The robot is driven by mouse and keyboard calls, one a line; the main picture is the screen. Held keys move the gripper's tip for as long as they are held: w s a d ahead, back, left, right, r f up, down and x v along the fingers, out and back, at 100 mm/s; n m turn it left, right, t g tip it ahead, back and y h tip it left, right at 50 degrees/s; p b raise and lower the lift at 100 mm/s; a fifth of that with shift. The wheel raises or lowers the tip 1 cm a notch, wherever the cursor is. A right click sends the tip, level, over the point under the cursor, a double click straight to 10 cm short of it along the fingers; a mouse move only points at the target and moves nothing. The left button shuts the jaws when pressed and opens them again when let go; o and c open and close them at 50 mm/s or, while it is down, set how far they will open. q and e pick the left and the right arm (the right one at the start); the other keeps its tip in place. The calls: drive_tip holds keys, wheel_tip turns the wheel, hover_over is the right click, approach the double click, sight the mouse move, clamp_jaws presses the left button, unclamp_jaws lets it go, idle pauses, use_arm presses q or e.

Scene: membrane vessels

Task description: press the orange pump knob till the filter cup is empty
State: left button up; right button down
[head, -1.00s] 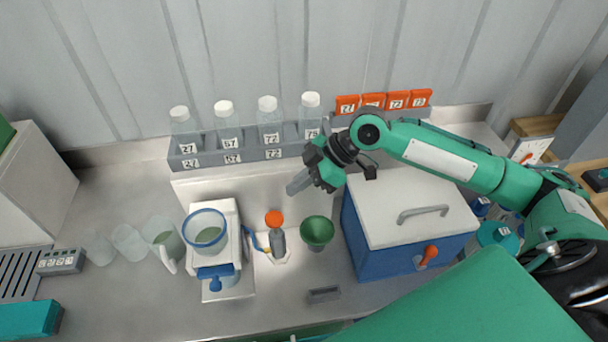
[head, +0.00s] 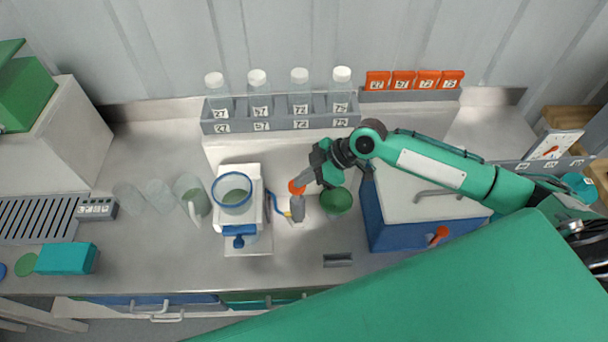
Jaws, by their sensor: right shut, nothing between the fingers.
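The orange pump knob (head: 296,187) tops a small grey pump (head: 298,208) right of the filter stand (head: 251,208). The filter cup (head: 233,191), clear with a blue rim, sits on the stand and holds greenish liquid. A blue tube (head: 278,207) runs between stand and pump. My right gripper (head: 301,180) is shut and empty, its fingertips at the knob and partly over it. I cannot tell whether they touch it. My left gripper is not in view.
A green funnel cup (head: 336,201) stands close right of the pump, below my right gripper. A blue box with a white lid (head: 400,235) is further right. Beakers (head: 160,194) stand left. Capped bottles (head: 300,95) stand in a rack behind.

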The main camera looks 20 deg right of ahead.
drive_tip(key=shift+s+f+b, duration=0.1)
drive_tip(key=shift+f+b, duration=1.55)
drive_tip(key=shift+f, duration=0.75)
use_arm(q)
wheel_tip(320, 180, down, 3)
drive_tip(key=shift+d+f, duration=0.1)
use_arm(e)
drive_tip(key=shift+s, duration=0.1)
drive_tip(key=shift+r, duration=0.1)
drive_tip(key=shift+a+r+p, duration=0.1)
drive_tip(key=shift+r+p, duration=0.25)
drive_tip(key=shift+p, duration=0.15)
wheel_tip(320, 180, up, 4)
drive_tip(key=p, duration=0.3)
drive_tip(key=d+r+b, duration=0.1)
drive_tip(key=d+b, duration=0.1)
drive_tip(key=d, duration=0.1)
use_arm(q)
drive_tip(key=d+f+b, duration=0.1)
drive_tip(key=b, duration=0.1)
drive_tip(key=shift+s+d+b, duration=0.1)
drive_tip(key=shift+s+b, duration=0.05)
drive_tip(key=shift+b, duration=0.25)
use_arm(e)
approach(304, 188)
drive_tip(key=r, duration=0.2)
drive_tip(key=shift+w+d+r, duration=0.15)
drive_tip(key=shift+w+r, duration=0.2)
drive_tip(key=shift+w, duration=0.05)
